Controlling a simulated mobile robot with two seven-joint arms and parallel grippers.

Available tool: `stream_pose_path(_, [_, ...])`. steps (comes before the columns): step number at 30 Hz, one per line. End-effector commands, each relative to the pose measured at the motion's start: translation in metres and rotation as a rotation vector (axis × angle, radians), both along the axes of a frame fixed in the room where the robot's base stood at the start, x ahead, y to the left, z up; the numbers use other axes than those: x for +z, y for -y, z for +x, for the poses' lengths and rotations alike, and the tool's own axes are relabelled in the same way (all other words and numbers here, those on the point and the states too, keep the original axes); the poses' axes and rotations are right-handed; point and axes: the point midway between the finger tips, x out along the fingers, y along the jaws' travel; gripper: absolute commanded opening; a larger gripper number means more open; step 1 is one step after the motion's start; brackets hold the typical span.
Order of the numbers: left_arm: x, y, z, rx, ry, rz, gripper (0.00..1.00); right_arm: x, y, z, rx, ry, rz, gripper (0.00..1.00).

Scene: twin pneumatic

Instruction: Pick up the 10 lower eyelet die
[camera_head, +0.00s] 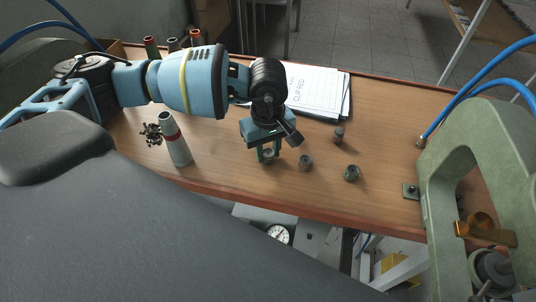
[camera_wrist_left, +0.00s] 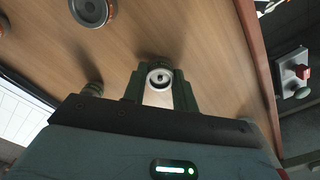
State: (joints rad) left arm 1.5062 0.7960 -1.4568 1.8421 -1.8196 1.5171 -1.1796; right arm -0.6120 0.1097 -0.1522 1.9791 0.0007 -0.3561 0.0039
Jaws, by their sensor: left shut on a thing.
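My left gripper (camera_head: 268,157) is over the front part of the wooden table, pointing down. It is shut on a small round metal die (camera_head: 268,154). In the left wrist view the die (camera_wrist_left: 159,77) sits between the two green fingertips (camera_wrist_left: 159,84), with its light ring face and dark centre hole showing. Its size marking cannot be read, so I cannot tell whether it is the 10 lower one. Other small dies stand apart to the right: one close by (camera_head: 305,162), one farther back (camera_head: 338,136) and a greenish one (camera_head: 352,173). My right gripper is out of view.
Papers (camera_head: 315,92) lie behind the gripper. A green press frame (camera_head: 440,160) with blue hoses stands at the right. The table's front edge is close.

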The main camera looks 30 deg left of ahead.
Motion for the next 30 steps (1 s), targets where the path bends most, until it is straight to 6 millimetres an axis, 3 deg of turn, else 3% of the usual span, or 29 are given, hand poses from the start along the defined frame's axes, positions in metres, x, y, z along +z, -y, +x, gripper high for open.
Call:
stream_pose_path(11, [0.008,0.000,0.001,0.000,0.002,-0.002,0.01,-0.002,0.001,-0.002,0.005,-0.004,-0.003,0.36])
stream_pose_path(18, [0.038,0.001,0.001,-0.002,0.003,-0.002,0.01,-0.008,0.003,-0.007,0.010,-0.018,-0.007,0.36])
stream_pose_path(30, [0.043,0.051,-0.087,-0.010,-0.001,-0.003,0.01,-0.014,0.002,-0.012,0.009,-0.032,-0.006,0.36])
